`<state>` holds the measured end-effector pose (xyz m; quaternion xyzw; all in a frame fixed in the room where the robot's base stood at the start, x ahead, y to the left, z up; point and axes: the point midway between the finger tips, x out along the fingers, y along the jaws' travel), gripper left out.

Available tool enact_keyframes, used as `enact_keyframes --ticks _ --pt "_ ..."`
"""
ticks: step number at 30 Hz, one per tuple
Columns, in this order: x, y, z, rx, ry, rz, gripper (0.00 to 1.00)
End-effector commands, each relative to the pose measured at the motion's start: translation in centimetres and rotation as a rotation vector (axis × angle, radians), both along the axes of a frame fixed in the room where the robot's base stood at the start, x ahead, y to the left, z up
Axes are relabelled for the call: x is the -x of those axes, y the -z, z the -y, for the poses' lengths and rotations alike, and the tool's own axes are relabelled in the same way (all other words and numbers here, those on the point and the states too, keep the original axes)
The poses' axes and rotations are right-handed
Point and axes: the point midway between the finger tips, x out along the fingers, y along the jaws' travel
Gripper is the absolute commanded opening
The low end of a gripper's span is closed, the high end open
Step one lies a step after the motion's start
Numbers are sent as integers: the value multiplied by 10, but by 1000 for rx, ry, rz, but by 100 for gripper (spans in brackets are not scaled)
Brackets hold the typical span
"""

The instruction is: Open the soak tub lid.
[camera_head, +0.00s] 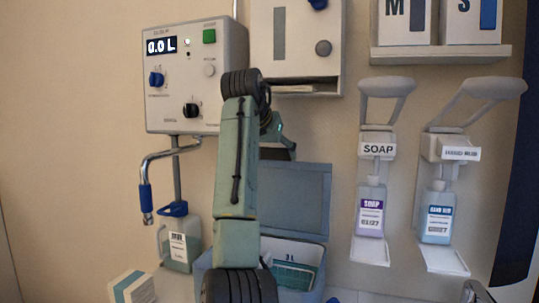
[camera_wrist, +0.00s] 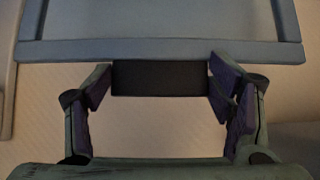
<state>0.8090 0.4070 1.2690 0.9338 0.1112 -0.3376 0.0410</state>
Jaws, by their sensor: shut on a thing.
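The soak tub (camera_head: 312,290) is a grey-blue box at the bottom of the head view, with a "3 L" mark and a teal tray or basket inside. Its lid (camera_head: 300,195) stands raised, close to upright, at the back of the tub, so the inside shows. In the wrist view the lid (camera_wrist: 160,50) spans the top of the picture. My gripper (camera_wrist: 160,80) has its purple-padded fingers on both ends of the lid's dark handle (camera_wrist: 160,88). In the head view my arm covers the left part of the tub and lid, and my fingertips are hidden.
A dosing unit (camera_head: 183,100) reading "0.0 L" hangs on the wall at left, with a bent pipe and a bottle (camera_head: 181,246) below. A white dispenser box (camera_head: 297,50) is above the lid. Soap (camera_head: 371,210) and hand-rub (camera_head: 438,215) dispensers hang at right. A small box (camera_head: 131,288) stands front left.

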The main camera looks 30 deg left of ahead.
Motion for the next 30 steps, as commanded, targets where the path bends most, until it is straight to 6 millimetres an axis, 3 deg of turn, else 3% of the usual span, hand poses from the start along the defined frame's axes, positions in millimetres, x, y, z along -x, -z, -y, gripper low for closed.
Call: enact_keyframes --ticks 13,14,22,30 --pt "-7 -3 4 -6 8 17 25" --pt "-7 -3 4 -6 8 18 76" --pt "-6 -1 3 -4 7 15 94" --pt "-4 -3 2 -5 3 14 95"
